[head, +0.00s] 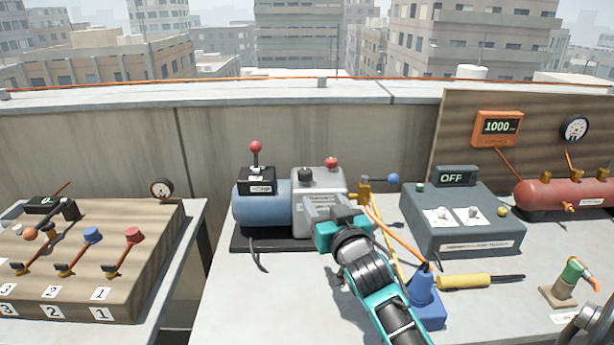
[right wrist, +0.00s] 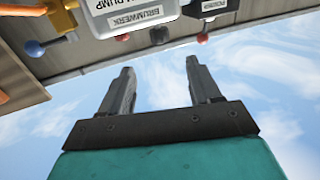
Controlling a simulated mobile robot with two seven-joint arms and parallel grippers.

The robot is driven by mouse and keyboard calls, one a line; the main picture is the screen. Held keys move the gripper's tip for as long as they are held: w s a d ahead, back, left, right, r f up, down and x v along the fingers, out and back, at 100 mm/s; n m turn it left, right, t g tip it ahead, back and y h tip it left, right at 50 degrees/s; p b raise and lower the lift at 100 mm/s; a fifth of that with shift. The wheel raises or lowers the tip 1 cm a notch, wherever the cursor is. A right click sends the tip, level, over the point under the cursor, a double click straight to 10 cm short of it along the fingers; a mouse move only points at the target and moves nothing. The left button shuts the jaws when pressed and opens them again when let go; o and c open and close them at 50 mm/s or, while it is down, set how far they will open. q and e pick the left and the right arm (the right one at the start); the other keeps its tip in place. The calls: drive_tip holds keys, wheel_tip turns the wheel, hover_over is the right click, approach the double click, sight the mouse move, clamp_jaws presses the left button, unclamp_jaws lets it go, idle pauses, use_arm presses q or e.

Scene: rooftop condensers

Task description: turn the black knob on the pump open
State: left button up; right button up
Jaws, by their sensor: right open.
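The pump has a blue tank (head: 262,206) and a grey housing (head: 303,222) on a dark base. Its black knob (head: 305,174) stands on top of the housing, left of a smaller red knob (head: 331,163). My right gripper (head: 322,203) is in front of the housing, below the knobs in the picture, and hides part of it. In the right wrist view the open, empty fingers (right wrist: 160,85) point toward the upside-down pump, and the black knob (right wrist: 159,35) lies beyond them, between the two tips. I cannot see its markings. My left gripper is not in view.
A black switch box (head: 257,182) with a red-ball lever stands left of the knobs. A brass valve with a blue ball (head: 393,179), hoses, a blue bottle-like object (head: 424,299) and a dark control box (head: 462,222) lie right. A wooden lever panel (head: 150,240) stands left.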

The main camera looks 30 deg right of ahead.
sight(307, 176)
drive_tip(key=x, duration=1.2)
drive_tip(key=shift+w+d, duration=0.1)
drive_tip(key=shift+w, duration=0.3)
drive_tip(key=shift+r, duration=0.1)
drive_tip(key=c, duration=1)
